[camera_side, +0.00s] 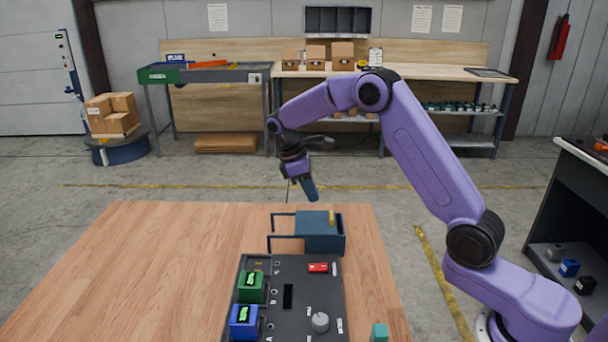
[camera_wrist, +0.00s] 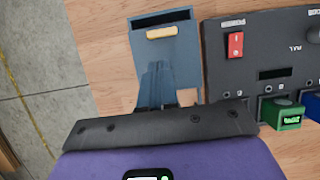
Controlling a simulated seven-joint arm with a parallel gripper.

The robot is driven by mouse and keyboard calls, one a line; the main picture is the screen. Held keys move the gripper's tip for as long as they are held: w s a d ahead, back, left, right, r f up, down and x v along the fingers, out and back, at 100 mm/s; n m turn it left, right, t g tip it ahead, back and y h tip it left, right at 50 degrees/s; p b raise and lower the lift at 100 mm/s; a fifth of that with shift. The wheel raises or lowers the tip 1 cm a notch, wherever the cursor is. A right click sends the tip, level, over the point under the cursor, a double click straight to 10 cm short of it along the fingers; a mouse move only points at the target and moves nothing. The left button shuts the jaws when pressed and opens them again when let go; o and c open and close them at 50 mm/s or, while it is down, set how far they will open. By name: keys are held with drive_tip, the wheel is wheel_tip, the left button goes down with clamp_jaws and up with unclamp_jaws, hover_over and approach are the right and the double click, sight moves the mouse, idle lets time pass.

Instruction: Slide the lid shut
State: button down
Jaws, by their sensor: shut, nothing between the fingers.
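The blue-grey box (camera_side: 325,243) stands on the wooden table behind the dark panel. Its flat blue lid (camera_side: 311,222) covers most of the top and carries a yellow handle (camera_side: 331,216). A dark gap shows at the box's right end in the side view. In the wrist view the lid (camera_wrist: 178,60) and handle (camera_wrist: 162,32) show, with a dark slot beyond the handle. Two thin rails (camera_side: 283,237) reach out left from the box. My gripper (camera_side: 312,196) is shut and empty, above the box, pointing down; its fingers (camera_wrist: 157,68) hide part of the lid in the wrist view.
The dark panel (camera_side: 290,265) holds a red switch (camera_side: 318,268), a knob (camera_side: 320,322), a green block (camera_side: 251,287) and a blue block (camera_side: 243,320). A teal block (camera_side: 379,332) lies at the front right. The table's left side (camera_side: 150,260) is clear.

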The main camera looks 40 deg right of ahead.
sight(332, 213)
drive_tip(key=shift+w+a+r, duration=1.8)
drive_tip(key=shift+a+r, duration=0.05)
drive_tip(key=shift+r, duration=0.55)
drive_tip(key=x, duration=0.9)
drive_tip(key=shift+s+d+f, duration=0.1)
drive_tip(key=shift+f, duration=0.3)
drive_tip(key=shift+s+d, duration=1.4)
drive_tip(key=shift+d, duration=0.05)
drive_tip(key=shift+s+d, duration=1.1)
drive_tip(key=shift+s, duration=0.05)
